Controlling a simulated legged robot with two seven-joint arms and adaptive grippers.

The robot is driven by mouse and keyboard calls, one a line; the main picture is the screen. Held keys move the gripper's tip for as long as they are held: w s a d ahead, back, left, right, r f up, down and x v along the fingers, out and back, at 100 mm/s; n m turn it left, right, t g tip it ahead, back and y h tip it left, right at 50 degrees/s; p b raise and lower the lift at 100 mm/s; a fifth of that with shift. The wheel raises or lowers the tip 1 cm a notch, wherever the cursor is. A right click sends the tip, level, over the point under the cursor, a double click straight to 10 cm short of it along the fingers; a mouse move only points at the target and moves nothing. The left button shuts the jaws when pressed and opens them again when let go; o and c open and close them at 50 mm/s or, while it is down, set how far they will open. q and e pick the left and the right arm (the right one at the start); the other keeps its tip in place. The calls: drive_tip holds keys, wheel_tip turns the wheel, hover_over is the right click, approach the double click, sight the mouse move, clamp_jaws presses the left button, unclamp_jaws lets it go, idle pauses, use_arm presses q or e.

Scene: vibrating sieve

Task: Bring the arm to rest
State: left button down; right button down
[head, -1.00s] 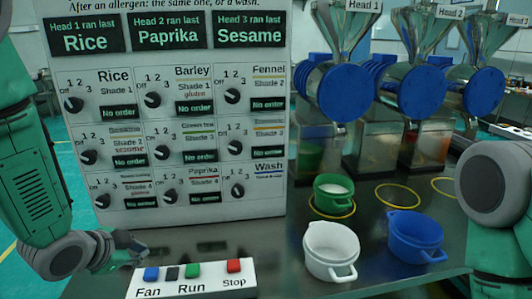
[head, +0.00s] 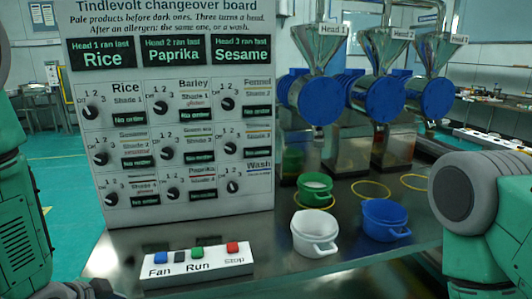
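My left arm comes in along the left edge. Only a dark bit of my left gripper (head: 102,289) shows at the bottom edge, so I cannot see whether its fingers are open. It is left of the button box (head: 198,268) and apart from it. My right arm is at the right edge, and its gripper is out of view.
The changeover board (head: 180,215) stands upright behind the button box, with several knobs. Three blue-fronted sieve heads (head: 318,100) with steel hoppers are at the back right. Yellow rings (head: 371,190) under Heads 2 and 3 are empty. Bare dark table (head: 265,235) lies between box and pots.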

use_arm(q)
drive_tip(key=s+d+f+n+g, duration=0.1)
drive_tip(key=s+f+n+g, duration=0.1)
drive_tip(key=s+f, duration=0.3)
drive_tip(key=s+f+n+g+y, duration=0.1)
drive_tip(key=s+f+n, duration=0.3)
drive_tip(key=s, duration=0.9)
drive_tip(key=s+d+f+n+g, duration=0.1)
drive_tip(key=s+f+g, duration=0.3)
drive_tip(key=s+f, duration=0.4)
drive_tip(key=shift+s+d+n, duration=0.3)
drive_tip(key=shift+s+n, duration=0.1)
drive_tip(key=shift+n, duration=0.5)
